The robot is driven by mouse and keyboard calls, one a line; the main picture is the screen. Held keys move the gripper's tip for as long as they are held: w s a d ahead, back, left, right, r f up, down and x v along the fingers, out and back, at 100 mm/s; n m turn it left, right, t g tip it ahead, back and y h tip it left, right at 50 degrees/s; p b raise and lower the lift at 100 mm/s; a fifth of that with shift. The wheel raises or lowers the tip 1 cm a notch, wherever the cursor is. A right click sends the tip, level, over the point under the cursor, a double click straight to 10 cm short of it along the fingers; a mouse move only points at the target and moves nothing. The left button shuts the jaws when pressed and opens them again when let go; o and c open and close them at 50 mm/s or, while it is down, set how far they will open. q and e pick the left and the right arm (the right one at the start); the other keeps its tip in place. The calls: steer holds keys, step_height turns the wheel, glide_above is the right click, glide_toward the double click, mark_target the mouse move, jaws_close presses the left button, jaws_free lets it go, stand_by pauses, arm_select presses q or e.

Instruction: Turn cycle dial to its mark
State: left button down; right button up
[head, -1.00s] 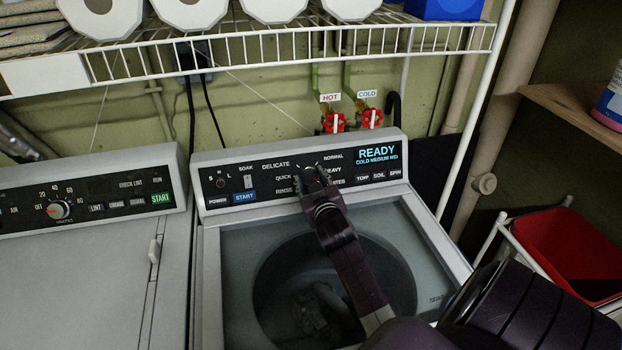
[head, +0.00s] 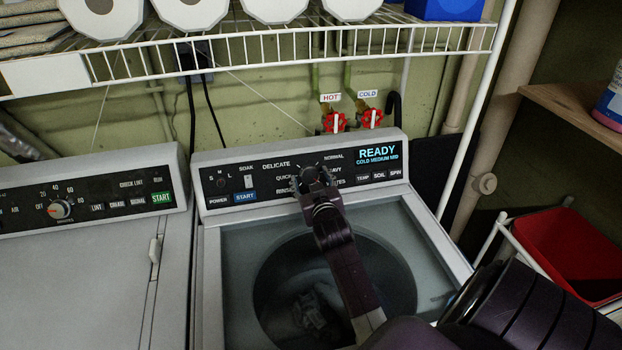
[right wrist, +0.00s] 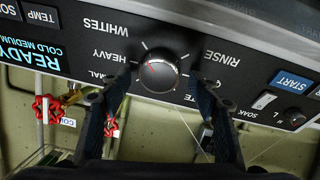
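The cycle dial (right wrist: 160,72) is a round dark knob with a silver rim and a red pointer line. In the right wrist view, which looks upside down, the pointer aims toward the HEAVY side. Labels WHITES, HEAVY and RINSE surround it. My right gripper (head: 315,182) is at the washer's control panel (head: 290,166), in front of the dial, and mostly hides it in the head view. In the right wrist view its two fingers (right wrist: 155,92) are spread, one on each side of the dial, with gaps visible. My left gripper is not in view.
A dryer (head: 90,270) stands at left. Red hot and cold valves (head: 335,122) and a wire shelf (head: 270,55) are behind and above. A red bin (head: 570,250) is at right.

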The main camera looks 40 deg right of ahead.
steer(key=v, duration=1.2)
stand_by(0.6)
